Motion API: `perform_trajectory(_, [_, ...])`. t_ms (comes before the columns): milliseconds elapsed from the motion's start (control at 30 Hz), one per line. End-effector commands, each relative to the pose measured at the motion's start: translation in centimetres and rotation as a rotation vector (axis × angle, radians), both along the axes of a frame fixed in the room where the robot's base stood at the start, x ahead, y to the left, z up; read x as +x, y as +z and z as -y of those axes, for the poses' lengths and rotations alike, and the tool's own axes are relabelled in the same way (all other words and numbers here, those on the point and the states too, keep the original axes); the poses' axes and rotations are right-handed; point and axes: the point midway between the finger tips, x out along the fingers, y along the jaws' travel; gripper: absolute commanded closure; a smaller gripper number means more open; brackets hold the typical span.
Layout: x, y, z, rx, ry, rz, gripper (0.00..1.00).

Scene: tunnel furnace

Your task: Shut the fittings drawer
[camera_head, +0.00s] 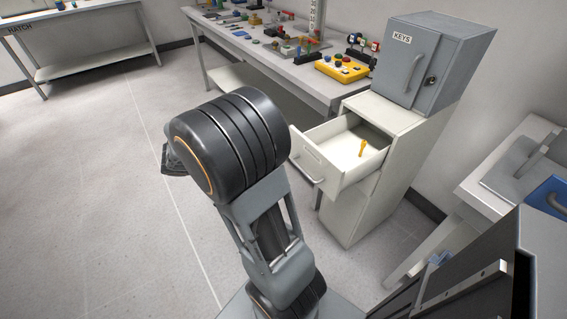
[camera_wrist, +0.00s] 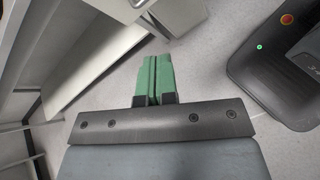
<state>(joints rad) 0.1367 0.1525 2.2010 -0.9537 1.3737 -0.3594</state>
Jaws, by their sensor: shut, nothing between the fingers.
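The fittings drawer (camera_head: 315,168) is a cream drawer pulled out from the top of a narrow cabinet (camera_head: 357,205) in the head view. A curved handle (camera_head: 307,170) is on its front, and a small orange-yellow item (camera_head: 362,147) is inside. In the wrist view, my gripper (camera_wrist: 155,62) shows two green fingers shut together with nothing between them. Pale furniture panels, probably the cabinet and drawer, are at the upper left there, apart from the fingers as far as I can tell. In the head view my arm hides the fingertips.
A grey KEYS box (camera_head: 430,62) stands on the cabinet. A workbench (camera_head: 285,62) with several small parts and a yellow button box (camera_head: 342,69) is behind. Another bench (camera_head: 75,45) stands far left. A table with a blue item (camera_head: 550,196) is at right. Floor at left is clear.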

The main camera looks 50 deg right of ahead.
Motion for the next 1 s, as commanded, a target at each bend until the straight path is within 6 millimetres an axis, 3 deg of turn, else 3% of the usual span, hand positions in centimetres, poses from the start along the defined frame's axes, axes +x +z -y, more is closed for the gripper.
perform_trajectory(33, [0.8,-3.2,1.6,-0.063,0.038,-0.109,1.00])
perform_trajectory(200, [3.4,-6.6,5.2,-0.241,0.153,-0.382,1.00])
perform_trajectory(300, [4.6,-7.9,6.3,-0.309,0.196,-0.483,1.00])
perform_trajectory(567, [5.3,-8.9,8.6,-0.377,0.237,-0.575,1.00])
perform_trajectory(1000, [2.7,-8.9,16.2,-0.375,0.236,-0.573,1.00])
